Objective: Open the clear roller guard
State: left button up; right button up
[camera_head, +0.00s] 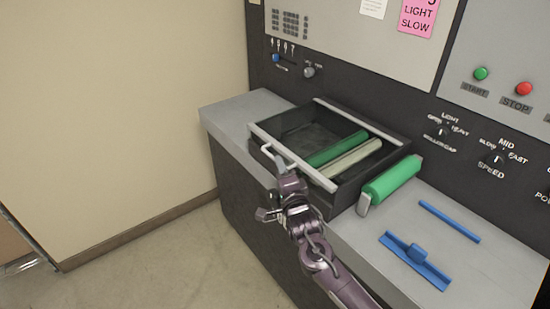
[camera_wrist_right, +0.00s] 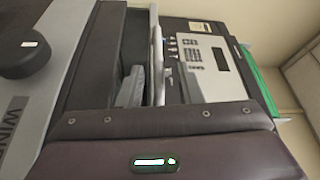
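The clear roller guard (camera_head: 300,136) is a see-through panel in a pale frame. It lies flat over the dark roller box, and it looks closed. A pale bar handle (camera_head: 270,153) stands out along its front edge. My right gripper (camera_head: 272,193) is just in front of and below the handle, with its fingers apart. One finger is close to the handle's right end; I cannot tell if they touch. In the right wrist view a grey finger (camera_wrist_right: 131,86) shows beside a long pale bar (camera_wrist_right: 157,60). My left gripper is out of view.
A green roller (camera_head: 393,181) lies right of the box. A blue strip (camera_head: 449,221) and a blue tool with a knob (camera_head: 415,259) lie on the grey counter (camera_head: 455,275). A control panel with green and red buttons (camera_head: 523,89) stands behind. The counter's left end is clear.

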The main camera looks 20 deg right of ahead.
jog(key=shift+w, duration=1.95)
grip_shut()
